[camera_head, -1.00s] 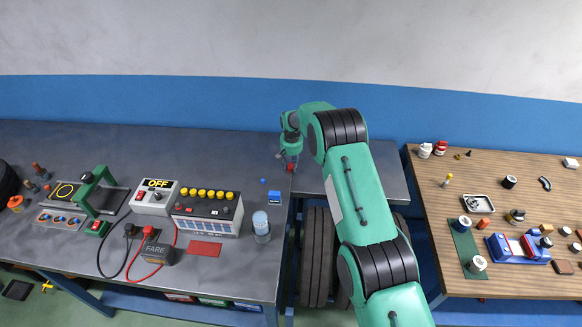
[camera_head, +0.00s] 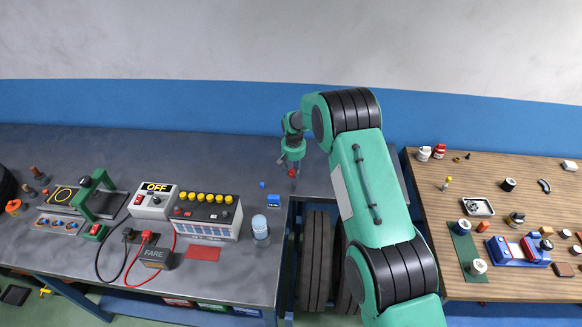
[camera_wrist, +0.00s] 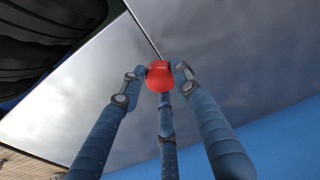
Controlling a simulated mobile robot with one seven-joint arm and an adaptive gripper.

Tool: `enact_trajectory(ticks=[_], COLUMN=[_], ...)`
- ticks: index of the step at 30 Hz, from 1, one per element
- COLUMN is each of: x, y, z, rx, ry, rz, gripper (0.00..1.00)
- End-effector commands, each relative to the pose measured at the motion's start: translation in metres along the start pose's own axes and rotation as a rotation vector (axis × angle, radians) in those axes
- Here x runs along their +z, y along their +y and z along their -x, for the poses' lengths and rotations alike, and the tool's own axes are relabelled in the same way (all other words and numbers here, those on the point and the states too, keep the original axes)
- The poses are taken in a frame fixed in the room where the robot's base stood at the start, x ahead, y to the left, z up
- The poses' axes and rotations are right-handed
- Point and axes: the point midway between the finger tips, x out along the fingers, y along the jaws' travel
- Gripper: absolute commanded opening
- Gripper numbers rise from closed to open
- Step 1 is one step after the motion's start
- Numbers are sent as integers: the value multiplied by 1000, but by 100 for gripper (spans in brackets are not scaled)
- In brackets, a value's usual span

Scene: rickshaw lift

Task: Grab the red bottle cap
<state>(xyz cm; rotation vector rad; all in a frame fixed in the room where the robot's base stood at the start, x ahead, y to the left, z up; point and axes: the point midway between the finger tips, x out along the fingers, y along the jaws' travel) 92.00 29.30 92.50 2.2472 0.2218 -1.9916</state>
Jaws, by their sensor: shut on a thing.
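The red bottle cap (camera_wrist: 159,77) is between the fingertips of my gripper (camera_wrist: 160,74) in the wrist view. The blue fingers close on it from both sides, with a third finger below it. In the head view the cap (camera_head: 292,173) is a small red spot at the tip of my gripper (camera_head: 291,165), over the right part of the grey table. I cannot tell its exact height above the table.
A battery (camera_head: 206,217) and a switch box (camera_head: 154,201) stand further left. A gap with tires (camera_head: 315,255) lies before the wooden table (camera_head: 430,200) on the right.

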Motion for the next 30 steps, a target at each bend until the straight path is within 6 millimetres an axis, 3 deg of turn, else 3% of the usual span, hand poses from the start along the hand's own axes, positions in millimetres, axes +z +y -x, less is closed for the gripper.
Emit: enact_trajectory(ticks=[16,22,30], x=[77,94,102], y=[9,11,12], z=[17,20,22], rx=[0,0,0], ry=[-1,-1,0], rz=[0,0,0], gripper=[21,21,21])
